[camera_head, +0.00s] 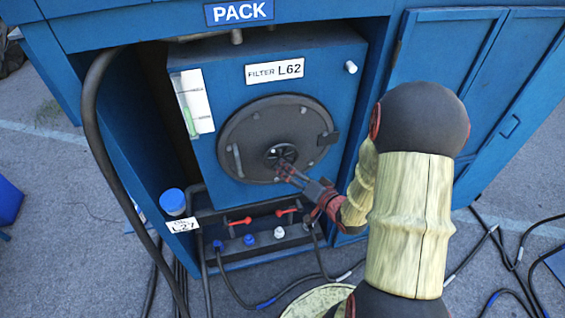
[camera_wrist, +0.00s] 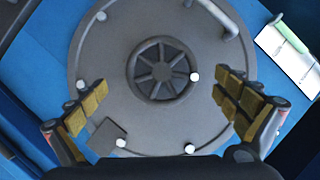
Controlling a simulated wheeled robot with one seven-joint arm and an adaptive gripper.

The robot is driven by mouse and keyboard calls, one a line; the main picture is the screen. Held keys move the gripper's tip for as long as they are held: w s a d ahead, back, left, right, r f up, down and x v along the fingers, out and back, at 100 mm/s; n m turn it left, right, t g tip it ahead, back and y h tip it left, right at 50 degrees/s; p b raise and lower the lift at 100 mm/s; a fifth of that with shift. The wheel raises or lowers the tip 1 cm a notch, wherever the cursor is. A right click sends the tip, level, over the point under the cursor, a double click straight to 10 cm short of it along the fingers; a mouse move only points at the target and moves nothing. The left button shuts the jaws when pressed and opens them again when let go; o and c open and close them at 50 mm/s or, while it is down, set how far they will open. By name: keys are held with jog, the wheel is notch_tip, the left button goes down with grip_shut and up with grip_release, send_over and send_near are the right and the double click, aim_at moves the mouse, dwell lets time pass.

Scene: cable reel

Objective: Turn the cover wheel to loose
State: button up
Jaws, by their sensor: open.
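The cover wheel (camera_head: 280,156) is a small dark spoked wheel at the centre of a round grey cover (camera_head: 250,128) on the blue filter box marked L62. In the wrist view the wheel (camera_wrist: 160,70) lies ahead, between and beyond the fingertips, with its spokes and rim in full view. My gripper (camera_wrist: 161,95) is open, with its tan-padded fingers spread wide on either side of the wheel and nothing between them. In the head view my gripper (camera_head: 297,178) reaches in from the lower right, its fingertips close to the wheel. I cannot tell whether they touch it.
Red-handled valves (camera_head: 288,211) and a blue-capped bottle (camera_head: 172,201) sit below the box. A thick black hose (camera_head: 92,125) hangs at the left. The cover carries a bar handle (camera_head: 237,160) and a latch block (camera_head: 327,138). A blue door (camera_head: 505,90) stands at the right.

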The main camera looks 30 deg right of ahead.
aim_at(280, 154)
jog(key=b+x, duration=0.1)
jog(key=x, duration=0.6)
jog(key=shift+w, duration=0.4)
jog(key=shift+c, duration=1.2)
jog(key=c, duration=0.5)
